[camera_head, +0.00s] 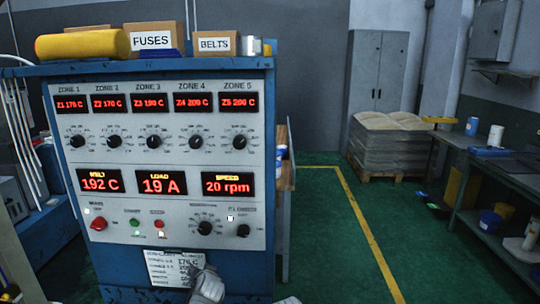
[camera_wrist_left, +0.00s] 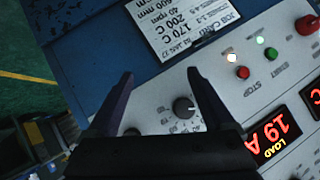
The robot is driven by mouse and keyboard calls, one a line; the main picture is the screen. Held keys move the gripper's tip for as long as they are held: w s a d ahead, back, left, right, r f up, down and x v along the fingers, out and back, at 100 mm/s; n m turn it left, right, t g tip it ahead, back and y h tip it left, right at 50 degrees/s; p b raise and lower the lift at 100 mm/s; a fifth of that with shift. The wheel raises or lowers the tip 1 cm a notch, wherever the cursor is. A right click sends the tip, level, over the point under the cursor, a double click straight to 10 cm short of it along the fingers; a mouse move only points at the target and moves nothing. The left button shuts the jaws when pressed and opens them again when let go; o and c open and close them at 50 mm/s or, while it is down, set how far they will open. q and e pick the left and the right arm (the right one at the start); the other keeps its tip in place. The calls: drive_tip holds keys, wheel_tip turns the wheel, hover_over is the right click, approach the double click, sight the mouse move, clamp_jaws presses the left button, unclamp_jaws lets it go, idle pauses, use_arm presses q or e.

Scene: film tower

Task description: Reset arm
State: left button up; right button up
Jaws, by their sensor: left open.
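My left gripper (camera_wrist_left: 160,100) is open and empty in the left wrist view, where the panel appears upside down. A black knob (camera_wrist_left: 184,107) shows between its fingers, close to the right one; I cannot tell whether they touch. In the head view, a grey arm part (camera_head: 207,286) stands in front of the lower panel, beside the job card; I cannot tell which arm it is. The control panel (camera_head: 160,252) fills the left half. Its lower displays read 192 C, 19 A and 20 rpm. My right gripper cannot be made out.
The job card (camera_wrist_left: 185,25) is above the gripper in the wrist view. A FUSES box (camera_head: 152,40), a BELTS box (camera_head: 215,44) and a yellow roll (camera_head: 82,45) lie on the cabinet. A workbench (camera_head: 480,150) stands at the right. Green floor (camera_head: 330,250) is clear between.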

use_arm(q)
drive_tip(key=s+d+g+h+p, duration=0.1)
drive_tip(key=s+d+g+p, duration=0.1)
drive_tip(key=s+d, duration=0.3)
drive_tip(key=s+d+f+g+h+p, duration=0.1)
drive_tip(key=s+d+g, duration=0.3)
drive_tip(key=s, duration=0.7)
drive_tip(key=s+d+f+m+g+p, duration=0.1)
drive_tip(key=s+d+g+p, duration=0.2)
drive_tip(key=s+d+g, duration=0.2)
drive_tip(key=s, duration=0.3)
drive_tip(key=shift+d+f+h, duration=0.15)
drive_tip(key=shift+d+h, duration=0.15)
drive_tip(key=shift+h, duration=0.1)
